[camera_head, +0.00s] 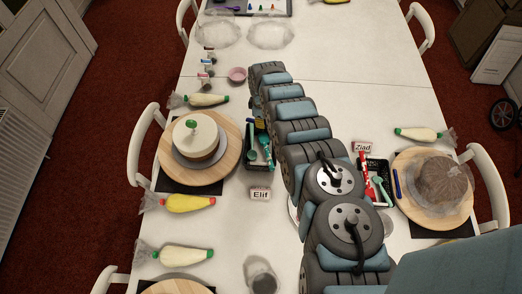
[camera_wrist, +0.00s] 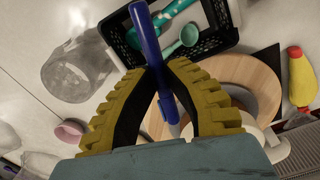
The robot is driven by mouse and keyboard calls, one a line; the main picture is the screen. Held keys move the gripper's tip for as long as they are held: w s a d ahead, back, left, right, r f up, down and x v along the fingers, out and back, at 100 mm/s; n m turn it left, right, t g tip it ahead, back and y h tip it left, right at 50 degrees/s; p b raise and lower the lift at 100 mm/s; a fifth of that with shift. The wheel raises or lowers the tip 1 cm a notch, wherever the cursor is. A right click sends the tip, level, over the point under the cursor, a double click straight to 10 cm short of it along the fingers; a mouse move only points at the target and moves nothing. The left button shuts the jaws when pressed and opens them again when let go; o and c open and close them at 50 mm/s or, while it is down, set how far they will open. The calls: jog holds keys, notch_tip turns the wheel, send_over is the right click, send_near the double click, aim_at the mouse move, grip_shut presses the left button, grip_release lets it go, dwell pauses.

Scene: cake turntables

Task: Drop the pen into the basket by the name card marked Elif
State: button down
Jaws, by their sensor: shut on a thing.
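My gripper (camera_wrist: 160,75) is shut on a blue pen (camera_wrist: 146,35), held between its yellow ribbed fingers in the wrist view. The pen's far end overlaps the near left part of a black basket (camera_wrist: 223,40); the height between them is hard to tell. In the head view this basket (camera_head: 261,167) stands behind the white name card marked Elif (camera_head: 260,194). It holds teal utensils. My gripper is at the far end of my arm there, close to the basket's back and largely hidden.
A second basket (camera_head: 376,168) stands by the Ziad card (camera_head: 362,147) on the right. Another blue pen (camera_head: 396,183) lies near it. A turntable with a cake (camera_head: 229,160) stands left of the Elif basket. Piping bags (camera_head: 188,203) lie further left.

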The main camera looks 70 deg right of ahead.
jog(key=shift+f+b, duration=2.45)
jog(key=shift+f, duration=0.2)
jog(key=c, duration=1)
grip_release()
jog(key=shift+c, duration=0.2)
jog(key=shift+r, duration=0.2)
notch_tip(320, 180, up, 3)
jog(key=shift+f, duration=0.15)
jog(key=shift+r, duration=4.5)
